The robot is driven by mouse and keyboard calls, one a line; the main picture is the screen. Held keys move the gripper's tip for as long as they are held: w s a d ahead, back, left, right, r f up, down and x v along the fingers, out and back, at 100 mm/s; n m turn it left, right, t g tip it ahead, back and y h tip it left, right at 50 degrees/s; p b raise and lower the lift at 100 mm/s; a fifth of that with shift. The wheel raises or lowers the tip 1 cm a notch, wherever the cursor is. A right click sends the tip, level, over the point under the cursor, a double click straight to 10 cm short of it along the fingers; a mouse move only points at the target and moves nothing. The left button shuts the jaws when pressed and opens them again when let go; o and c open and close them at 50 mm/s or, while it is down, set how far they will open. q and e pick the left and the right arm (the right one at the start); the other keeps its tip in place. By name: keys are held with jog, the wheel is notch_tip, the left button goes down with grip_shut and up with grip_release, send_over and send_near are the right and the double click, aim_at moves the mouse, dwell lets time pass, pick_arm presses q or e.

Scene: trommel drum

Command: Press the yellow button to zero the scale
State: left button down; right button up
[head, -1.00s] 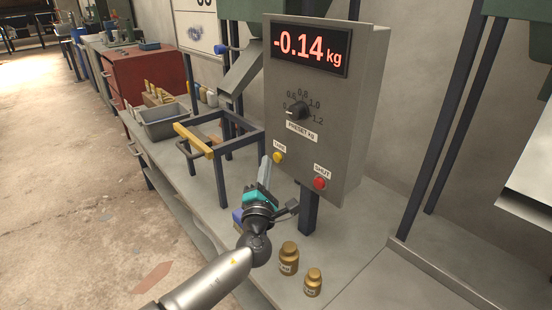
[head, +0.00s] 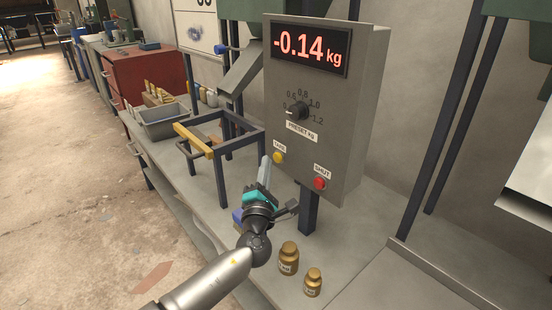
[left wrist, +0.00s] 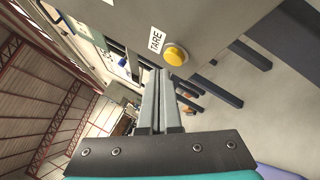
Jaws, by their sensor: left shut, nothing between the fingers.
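The yellow button (head: 278,157) sits under a TARE label at the lower left of the grey scale box (head: 352,140). The red display (head: 308,46) reads -0.14 kg. In the left wrist view the yellow button (left wrist: 175,55) is just above and right of the shut fingertips (left wrist: 160,72). I cannot tell the exact gap in depth. My right gripper is in neither view.
A red button (head: 320,183) marked SHUT is right of the yellow one. A black dial (head: 298,110) is above. Two brass weights (head: 288,258) stand on the bench below. A dark frame with a yellow bar (head: 193,141) and a grey tray (head: 165,122) stand left.

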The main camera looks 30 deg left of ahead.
pick_arm(q)
jog(key=shift+w, duration=0.1)
jog(key=shift+w+d, duration=0.2)
jog(key=shift+w, duration=0.1)
jog(key=shift+w+d, duration=0.15)
jog(key=shift+w, duration=0.25)
dwell(0.6)
dwell(0.4)
jog(key=shift+s+a+p, duration=0.35)
jog(key=shift+s+p, duration=0.1)
jog(key=shift+s, duration=0.35)
jog(key=s, duration=0.1)
jog(key=s+a+p, duration=0.1)
jog(key=s, duration=0.1)
jog(key=s+a+p, duration=0.1)
jog(key=shift+s, duration=0.3)
